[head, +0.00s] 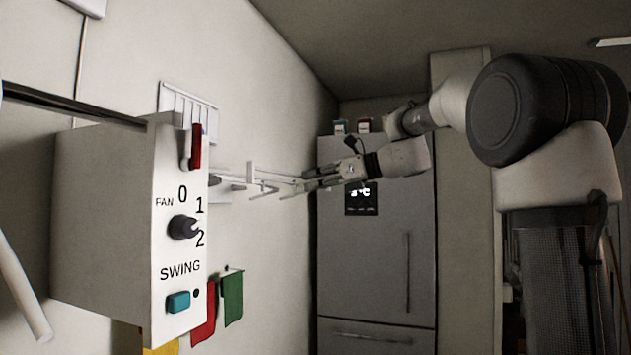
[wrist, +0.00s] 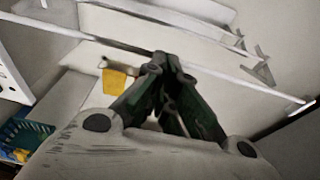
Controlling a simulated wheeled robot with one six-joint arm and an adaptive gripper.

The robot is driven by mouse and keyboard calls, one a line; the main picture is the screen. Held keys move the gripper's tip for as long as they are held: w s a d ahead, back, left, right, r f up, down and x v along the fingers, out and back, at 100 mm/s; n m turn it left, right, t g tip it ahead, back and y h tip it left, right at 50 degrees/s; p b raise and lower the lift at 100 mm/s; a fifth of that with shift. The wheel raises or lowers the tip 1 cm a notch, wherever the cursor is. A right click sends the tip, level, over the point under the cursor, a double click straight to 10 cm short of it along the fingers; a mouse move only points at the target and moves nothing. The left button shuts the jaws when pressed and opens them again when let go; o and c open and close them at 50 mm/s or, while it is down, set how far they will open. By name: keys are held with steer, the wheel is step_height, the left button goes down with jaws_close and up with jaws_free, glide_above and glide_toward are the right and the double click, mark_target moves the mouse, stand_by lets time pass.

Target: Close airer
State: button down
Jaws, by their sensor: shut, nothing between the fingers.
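The airer (head: 255,178) is a set of thin white rails standing out from the left wall, unfolded into the room. In the wrist view its white rail (wrist: 215,64) runs across the picture just beyond the fingertips, with further rails above. My gripper (head: 312,182) is at the outer end of the airer, pointing left toward the wall. Its fingertips (wrist: 167,60) are together and empty. They overlap the rail in the wrist view; I cannot tell whether they touch it. The airer's wall joint is partly hidden behind the control box.
A white control box (head: 105,215) with fan and swing controls fills the near left. A grey fridge (head: 375,270) stands at the back. Red cloth (head: 203,315) and green cloth (head: 233,298) hang on the wall below the airer. A yellow cloth (wrist: 116,82) shows in the wrist view.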

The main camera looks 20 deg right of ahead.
steer(key=r+x, duration=0.1)
steer(key=x, duration=0.8)
steer(key=shift+w+a+r, duration=0.15)
steer(key=shift+r, duration=0.2)
steer(key=v, duration=1.4)
steer(key=x, duration=1.3)
steer(key=shift+w+a, duration=0.2)
steer(key=shift+a, duration=0.1)
